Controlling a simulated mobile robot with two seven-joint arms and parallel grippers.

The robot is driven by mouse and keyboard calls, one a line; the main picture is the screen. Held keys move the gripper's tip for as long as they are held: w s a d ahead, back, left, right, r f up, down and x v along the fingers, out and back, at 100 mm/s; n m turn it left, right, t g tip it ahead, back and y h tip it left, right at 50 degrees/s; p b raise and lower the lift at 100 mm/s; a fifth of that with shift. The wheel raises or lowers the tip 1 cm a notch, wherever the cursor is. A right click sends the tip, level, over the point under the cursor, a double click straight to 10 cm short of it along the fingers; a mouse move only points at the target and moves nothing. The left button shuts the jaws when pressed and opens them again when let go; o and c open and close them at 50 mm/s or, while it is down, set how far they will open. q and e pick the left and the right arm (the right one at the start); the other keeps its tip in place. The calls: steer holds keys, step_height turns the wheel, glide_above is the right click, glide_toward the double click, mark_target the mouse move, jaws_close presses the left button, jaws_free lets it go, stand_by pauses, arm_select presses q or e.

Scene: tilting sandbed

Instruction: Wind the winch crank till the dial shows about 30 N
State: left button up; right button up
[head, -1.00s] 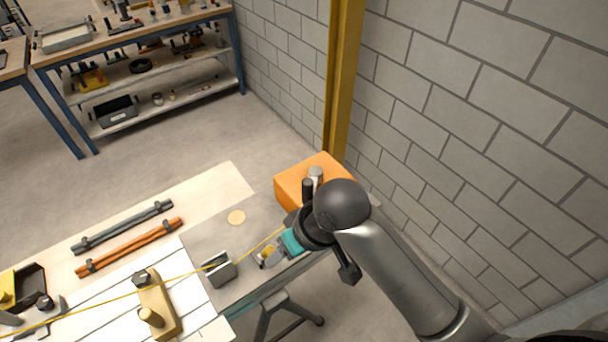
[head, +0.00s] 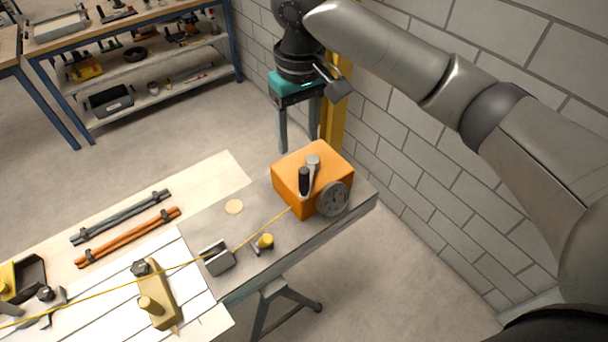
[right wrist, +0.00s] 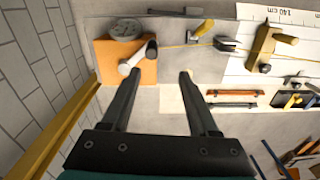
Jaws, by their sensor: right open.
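The winch is an orange box (head: 295,185) at the far right end of the bench. Its crank (head: 310,172) is a grey arm with an upright black handle (head: 304,181). The round grey dial (head: 333,199) is on the box's near side; its reading is too small to tell. A yellow rope (head: 270,226) runs from the box leftward along the bench. My right gripper (head: 298,142) is open and empty, above and beyond the winch. In the right wrist view the crank (right wrist: 132,60) and dial (right wrist: 125,29) show beyond the left fingertip. My left gripper is out of view.
The rope passes a grey metal block (head: 218,258) and a wooden block with a peg (head: 157,300). A small yellow-topped piece (head: 265,241) lies nearby. A yellow post (head: 333,125) and the brick wall stand close behind the winch. Bundled rods (head: 128,238) lie left.

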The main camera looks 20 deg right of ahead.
mark_target(304, 169)
steer(key=shift+m, duration=0.3)
steer(key=f, duration=0.4)
steer(key=d+f, duration=0.1)
steer(key=f, duration=0.8)
steer(key=shift+w+d+f, duration=0.15)
steer(key=shift+w+f, duration=0.05)
steer(key=shift+w, duration=0.1)
steer(key=shift+c, duration=0.3)
jaws_close()
stand_by(0.5)
